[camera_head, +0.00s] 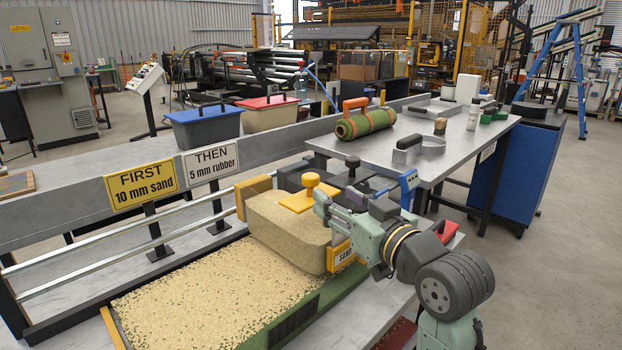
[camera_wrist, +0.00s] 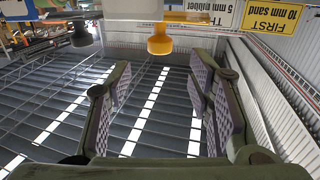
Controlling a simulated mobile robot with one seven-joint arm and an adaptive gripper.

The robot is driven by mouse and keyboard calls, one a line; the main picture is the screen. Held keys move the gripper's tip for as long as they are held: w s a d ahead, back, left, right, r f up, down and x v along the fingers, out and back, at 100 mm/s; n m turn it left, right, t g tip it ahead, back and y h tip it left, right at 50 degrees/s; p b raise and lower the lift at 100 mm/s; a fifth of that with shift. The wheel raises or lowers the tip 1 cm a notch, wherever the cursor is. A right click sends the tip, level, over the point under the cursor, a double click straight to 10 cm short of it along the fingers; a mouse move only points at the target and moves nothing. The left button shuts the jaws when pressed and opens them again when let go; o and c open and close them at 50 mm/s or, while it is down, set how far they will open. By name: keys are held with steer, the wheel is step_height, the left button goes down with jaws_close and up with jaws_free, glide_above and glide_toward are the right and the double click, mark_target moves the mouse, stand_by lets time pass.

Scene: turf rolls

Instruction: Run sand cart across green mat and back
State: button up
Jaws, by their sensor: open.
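The sand cart (camera_head: 290,228) is a sand-filled block with a yellow top plate, a yellow knob (camera_head: 312,180) and a SAND label. It stands at the far end of the green mat (camera_head: 304,318). Tan sand with green flecks covers most of the mat in front of the cart; its green edge shows along the right. My gripper (camera_wrist: 160,85) is open, with nothing between its purple pads. In the wrist view the cart's yellow knob (camera_wrist: 159,40) is beyond the fingertips, apart from them. In the head view my wrist is just right of the knob, and the fingers are partly hidden.
Yellow FIRST 10 mm sand (camera_head: 141,185) and white THEN 5 mm rubber (camera_head: 211,160) signs stand along the left rail. A dark second cart (camera_head: 290,177) is behind the sand cart. Blue (camera_head: 203,127) and red-lidded (camera_head: 269,112) bins sit behind; a turf roll (camera_head: 366,123) lies on the back table.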

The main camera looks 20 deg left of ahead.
mark_target(315, 181)
steer(key=p+x, duration=0.2)
steer(key=x, duration=0.8)
steer(key=shift+w+a, duration=0.2)
steer(key=shift+a, duration=0.05)
steer(key=shift+c, duration=0.4)
jaws_close()
